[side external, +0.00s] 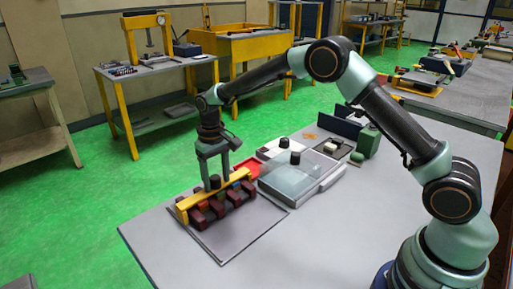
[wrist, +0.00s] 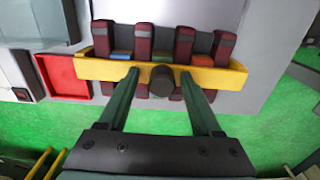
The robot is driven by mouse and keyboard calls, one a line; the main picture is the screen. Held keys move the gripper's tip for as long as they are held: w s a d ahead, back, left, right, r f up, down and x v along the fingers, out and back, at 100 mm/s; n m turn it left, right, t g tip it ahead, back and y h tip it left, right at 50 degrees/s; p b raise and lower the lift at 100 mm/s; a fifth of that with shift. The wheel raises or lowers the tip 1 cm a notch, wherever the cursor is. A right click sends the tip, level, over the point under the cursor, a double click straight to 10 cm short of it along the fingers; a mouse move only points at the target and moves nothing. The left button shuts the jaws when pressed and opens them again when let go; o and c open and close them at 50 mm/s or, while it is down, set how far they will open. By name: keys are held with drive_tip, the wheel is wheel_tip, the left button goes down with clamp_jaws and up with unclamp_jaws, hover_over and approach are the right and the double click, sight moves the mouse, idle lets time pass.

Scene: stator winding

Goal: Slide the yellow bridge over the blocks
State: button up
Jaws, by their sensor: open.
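The yellow bridge (side external: 187,204) is a bar with a black knob (side external: 215,181) at its middle. In the wrist view the bridge (wrist: 228,79) runs left to right across the row of dark red blocks (wrist: 140,40). The blocks (side external: 219,208) stand on a grey plate in the side view, with small blue, green and orange pieces between them. My gripper (side external: 214,177) is over the bridge, pointing down. In the wrist view its open fingers (wrist: 160,74) are on either side of the knob (wrist: 162,80), with gaps showing. Whether the fingertips touch the bridge cannot be told.
The grey plate (side external: 235,243) lies near the table's left edge. A red tray (side external: 248,167) is just behind the blocks, and a clear-lidded case (side external: 300,175) stands to the right. A green block-like device (side external: 368,141) is farther right. The table's front is clear.

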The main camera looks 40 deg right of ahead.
drive_tip(key=shift+w+a+r, duration=0.15)
drive_tip(key=shift+r, duration=2.75)
drive_tip(key=shift+r, duration=0.2)
drive_tip(key=s+d+r+t, duration=0.2)
drive_tip(key=s+d+r, duration=0.1)
drive_tip(key=s+r, duration=0.45)
drive_tip(key=s+d+r+t, duration=0.2)
drive_tip(key=s+d+r, duration=0.2)
drive_tip(key=s+r, duration=0.3)
drive_tip(key=s+d+f+t, duration=0.1)
drive_tip(key=s+f, duration=0.1)
drive_tip(key=s, duration=0.7)
drive_tip(key=shift+d+f+t, duration=0.25)
drive_tip(key=shift+d+t, duration=0.1)
drive_tip(key=shift+t, duration=0.05)
